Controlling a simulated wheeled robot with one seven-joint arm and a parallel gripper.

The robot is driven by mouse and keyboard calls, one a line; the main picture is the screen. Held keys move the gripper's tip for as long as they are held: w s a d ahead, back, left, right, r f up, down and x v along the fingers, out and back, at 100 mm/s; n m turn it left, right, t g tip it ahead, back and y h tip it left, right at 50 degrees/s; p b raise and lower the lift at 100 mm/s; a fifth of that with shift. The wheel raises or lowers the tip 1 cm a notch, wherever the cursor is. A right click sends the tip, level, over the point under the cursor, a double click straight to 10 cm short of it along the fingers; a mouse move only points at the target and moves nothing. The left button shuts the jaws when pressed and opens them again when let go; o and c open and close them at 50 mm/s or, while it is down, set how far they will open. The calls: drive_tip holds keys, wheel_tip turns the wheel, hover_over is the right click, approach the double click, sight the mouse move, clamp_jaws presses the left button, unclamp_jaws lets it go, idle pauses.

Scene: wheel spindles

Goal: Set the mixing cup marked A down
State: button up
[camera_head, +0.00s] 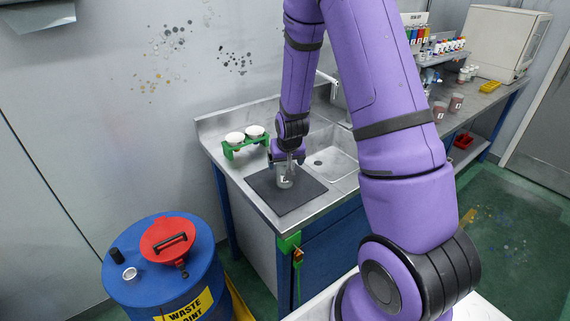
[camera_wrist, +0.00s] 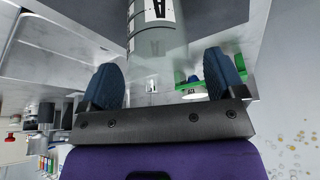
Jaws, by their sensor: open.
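The mixing cup marked A (camera_head: 285,178) stands upright on the dark mat (camera_head: 262,185) beside the sink. It is clear-grey with a white label; in the wrist view the cup (camera_wrist: 157,42) shows its black A. My gripper (camera_head: 286,158) is right at the cup's upper part, pointing down. In the wrist view my gripper (camera_wrist: 163,82) is open, its two blue fingers spread on either side of the cup, with gaps visible between fingers and cup.
A green stand (camera_head: 245,142) with two white-topped holders is behind left of the mat. The sink basin (camera_head: 328,160) lies to the right. Other cups (camera_head: 456,102) stand on the far right bench. A blue waste drum (camera_head: 165,275) with a red lid stands at the lower left.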

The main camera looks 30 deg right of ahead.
drive_tip(key=s+a+r+n+y, duration=0.1)
drive_tip(key=s+a+r, duration=0.3)
drive_tip(key=r, duration=0.5)
drive_tip(key=s+a+r, duration=0.2)
drive_tip(key=s+r, duration=0.3)
drive_tip(key=r, duration=0.3)
drive_tip(key=s+a+r+n+y, duration=0.1)
drive_tip(key=s+a+r, duration=0.1)
drive_tip(key=s+r, duration=0.5)
drive_tip(key=s+a+r+n, duration=0.2)
drive_tip(key=s+a+r, duration=0.2)
drive_tip(key=s+r, duration=0.5)
drive_tip(key=shift+s+t, duration=0.4)
drive_tip(key=shift+s, duration=1.6)
drive_tip(key=shift+a, duration=0.1)
